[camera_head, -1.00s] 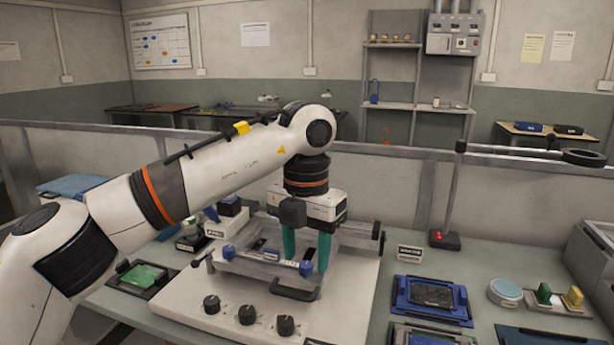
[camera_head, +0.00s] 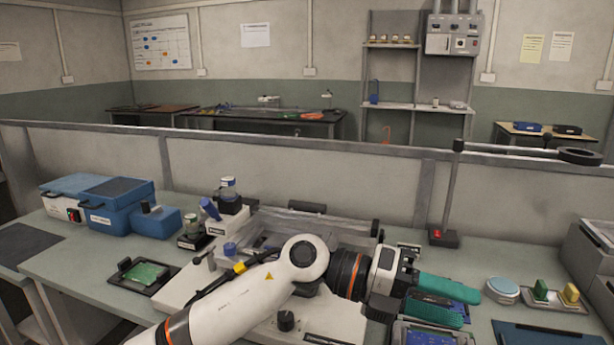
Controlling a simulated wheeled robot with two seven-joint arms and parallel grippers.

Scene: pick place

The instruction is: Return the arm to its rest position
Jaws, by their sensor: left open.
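My left arm (camera_head: 245,300) comes in from the bottom left and lies low across the front of the white fixture machine (camera_head: 190,285). My left gripper (camera_head: 466,307) points right, with its two teal fingers apart and nothing seen between them. It is above the blue tray area at the right of the machine. The fingers and wrist hide much of the blue tray that holds a dark part. The arm covers most of the machine's front and some of its knobs. My right gripper is not in view.
Right of the gripper are a round light-blue container (camera_head: 502,290) and a holder with green and yellow blocks (camera_head: 556,296). A lamp stand (camera_head: 448,210) rises behind. Blue boxes (camera_head: 115,203) and a green circuit board (camera_head: 145,272) in a black holder are at left.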

